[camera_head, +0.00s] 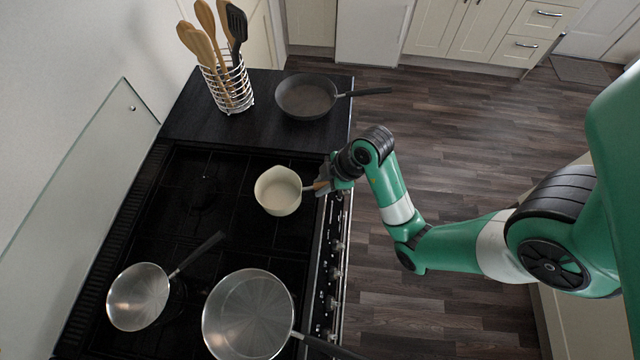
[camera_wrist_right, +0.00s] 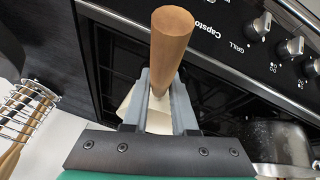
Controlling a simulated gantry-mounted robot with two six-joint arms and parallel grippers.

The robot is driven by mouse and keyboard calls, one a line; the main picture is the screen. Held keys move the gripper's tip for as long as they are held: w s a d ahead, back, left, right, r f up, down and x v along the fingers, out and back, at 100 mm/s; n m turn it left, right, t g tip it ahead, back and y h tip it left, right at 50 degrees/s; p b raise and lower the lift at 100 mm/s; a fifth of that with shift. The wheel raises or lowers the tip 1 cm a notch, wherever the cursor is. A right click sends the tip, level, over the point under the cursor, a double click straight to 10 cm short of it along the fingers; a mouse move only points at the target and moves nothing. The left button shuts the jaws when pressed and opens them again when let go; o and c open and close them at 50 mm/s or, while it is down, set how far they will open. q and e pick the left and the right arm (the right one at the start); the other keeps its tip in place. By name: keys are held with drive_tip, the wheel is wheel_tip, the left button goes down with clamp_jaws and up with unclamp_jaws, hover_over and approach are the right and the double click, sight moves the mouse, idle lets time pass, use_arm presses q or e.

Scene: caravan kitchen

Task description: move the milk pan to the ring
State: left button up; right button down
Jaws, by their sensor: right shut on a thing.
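The milk pan (camera_head: 277,193) is a small cream pan with a wooden handle. It is over the right rear part of the black hob (camera_head: 235,238) in the head view; I cannot tell whether it touches the hob. My right gripper (camera_head: 322,186) is shut on the pan's wooden handle, at the hob's front edge. In the right wrist view the handle (camera_wrist_right: 170,55) stands between the two grey fingers, and the pan body is mostly hidden behind them. Which ring is meant cannot be told. My left gripper is not in view.
A steel saucepan (camera_head: 138,297) and a larger steel pan (camera_head: 248,313) stand on the near part of the hob. A dark frying pan (camera_head: 306,97) and a wire utensil holder (camera_head: 228,86) stand on the black counter beyond. Control knobs (camera_head: 336,246) line the cooker front.

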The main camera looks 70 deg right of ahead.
drive_tip(key=shift+f+b, duration=0.55)
drive_tip(key=c, duration=0.7)
unclamp_jaws()
